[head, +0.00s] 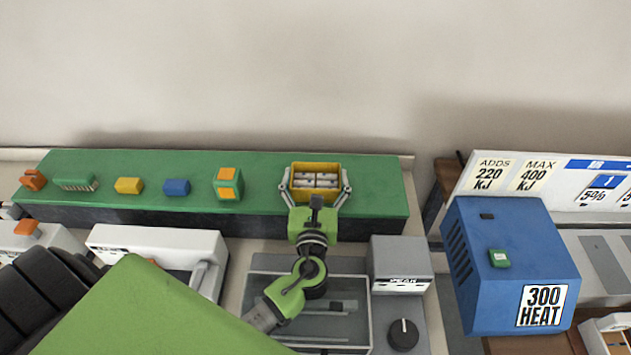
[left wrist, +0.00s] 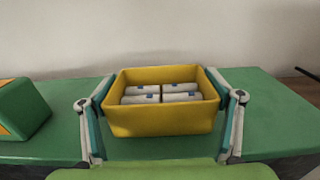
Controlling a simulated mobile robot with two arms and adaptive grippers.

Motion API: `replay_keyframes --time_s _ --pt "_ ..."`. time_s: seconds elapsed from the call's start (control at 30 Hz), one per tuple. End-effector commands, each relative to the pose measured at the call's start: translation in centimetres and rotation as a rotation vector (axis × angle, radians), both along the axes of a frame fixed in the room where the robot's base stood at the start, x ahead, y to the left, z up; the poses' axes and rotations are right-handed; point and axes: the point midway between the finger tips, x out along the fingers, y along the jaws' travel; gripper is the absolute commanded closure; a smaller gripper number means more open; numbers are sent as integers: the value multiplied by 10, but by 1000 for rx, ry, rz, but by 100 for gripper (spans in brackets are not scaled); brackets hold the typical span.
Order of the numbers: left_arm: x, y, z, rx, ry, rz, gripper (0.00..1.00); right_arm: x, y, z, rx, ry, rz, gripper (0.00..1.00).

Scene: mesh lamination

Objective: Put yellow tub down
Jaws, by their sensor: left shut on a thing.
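The yellow tub (head: 316,170) is at the right part of the green shelf (head: 375,190) in the head view. It is upright and holds several white rolls or blocks with blue marks. My left gripper (head: 315,188) is shut on the tub, one finger at each side. In the left wrist view the tub (left wrist: 162,122) sits between the fingers of the left gripper (left wrist: 162,100), over the green shelf top (left wrist: 265,110). I cannot tell whether its base touches the shelf. My right gripper is not in view.
Left of the tub on the shelf stand a green and orange block (head: 228,183), a blue block (head: 176,187), a yellow block (head: 128,186), a green brush-like piece (head: 75,183) and an orange piece (head: 33,179). A blue heater box (head: 505,270) stands right. Shelf right of the tub is clear.

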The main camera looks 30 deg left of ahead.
Motion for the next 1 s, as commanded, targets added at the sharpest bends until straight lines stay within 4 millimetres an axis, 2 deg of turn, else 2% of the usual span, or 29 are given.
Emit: replay_keyframes --time_s 0.27,0.3,0.33,0.77,0.87,1.0 --pt "0 0 -2 1 0 0 45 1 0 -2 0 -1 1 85" --pt "0 0 -1 1 0 0 7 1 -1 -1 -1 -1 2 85" --pt "0 0 -1 1 0 0 1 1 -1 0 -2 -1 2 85" --pt "-1 -1 3 0 0 0 1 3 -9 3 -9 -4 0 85" --pt "-13 -7 -1 -1 2 -2 1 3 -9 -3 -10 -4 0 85" --pt "-40 -20 -3 -1 3 -2 1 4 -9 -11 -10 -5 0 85"
